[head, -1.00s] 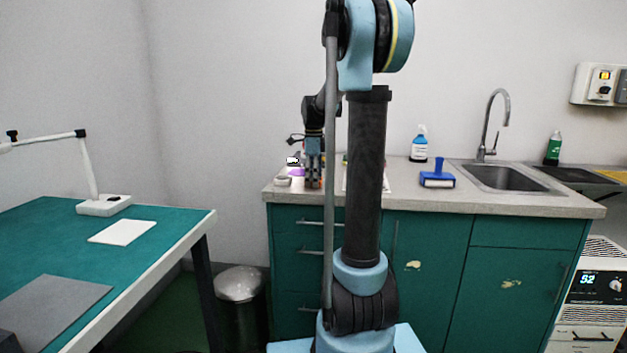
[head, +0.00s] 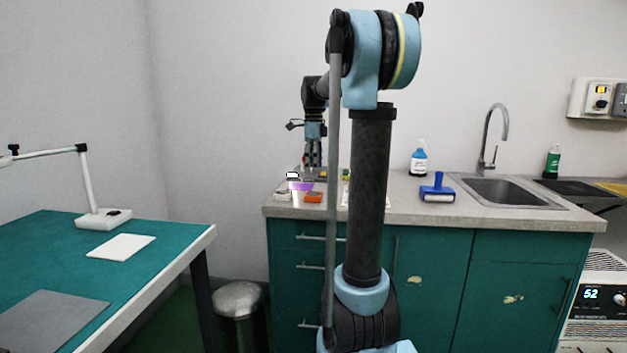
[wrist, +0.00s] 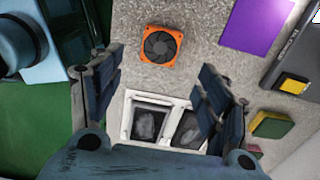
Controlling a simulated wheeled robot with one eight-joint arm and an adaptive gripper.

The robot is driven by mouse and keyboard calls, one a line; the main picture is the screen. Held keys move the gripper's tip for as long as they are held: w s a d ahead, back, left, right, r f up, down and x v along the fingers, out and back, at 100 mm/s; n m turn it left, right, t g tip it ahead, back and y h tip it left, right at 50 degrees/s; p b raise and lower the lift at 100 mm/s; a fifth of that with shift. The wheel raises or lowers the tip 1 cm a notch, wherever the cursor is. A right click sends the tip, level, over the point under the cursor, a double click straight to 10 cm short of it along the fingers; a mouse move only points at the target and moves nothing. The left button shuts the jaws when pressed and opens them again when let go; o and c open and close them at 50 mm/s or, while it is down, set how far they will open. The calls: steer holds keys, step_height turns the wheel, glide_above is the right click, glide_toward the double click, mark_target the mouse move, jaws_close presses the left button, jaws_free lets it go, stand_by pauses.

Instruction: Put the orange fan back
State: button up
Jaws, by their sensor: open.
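The orange fan (head: 313,197), a small square with a dark round rotor, lies flat on the counter near its front edge. It shows whole in the wrist view (wrist: 160,45). My gripper (head: 313,167) is above and behind it in the head view, pointing down. A white two-compartment tray (wrist: 127,117) shows between the fingers, with a grey item in each compartment.
A purple sheet (wrist: 258,25), a dark box (wrist: 296,50) and a green block (wrist: 272,125) lie around the fan. A blue-handled roller (head: 437,190), a spray bottle (head: 418,160) and the sink (head: 505,188) are to the right. The green table (head: 170,240) stands left, with a bin (head: 239,305) between.

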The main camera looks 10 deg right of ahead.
steer(key=s+f+n+t, duration=0.1)
steer(key=s+f+n, duration=0.4)
steer(key=s, duration=0.5)
steer(key=s+f+n, duration=0.3)
steer(key=s+n, duration=0.3)
steer(key=s, duration=0.4)
steer(key=s+f+n+t, duration=0.1)
steer(key=s+f+n, duration=0.9)
steer(key=s+f, duration=0.4)
step_height(320, 180, down, 3)
steer(key=shift+s+f+n, duration=0.2)
steer(key=shift+s+n, duration=0.2)
steer(key=shift+d, duration=0.1)
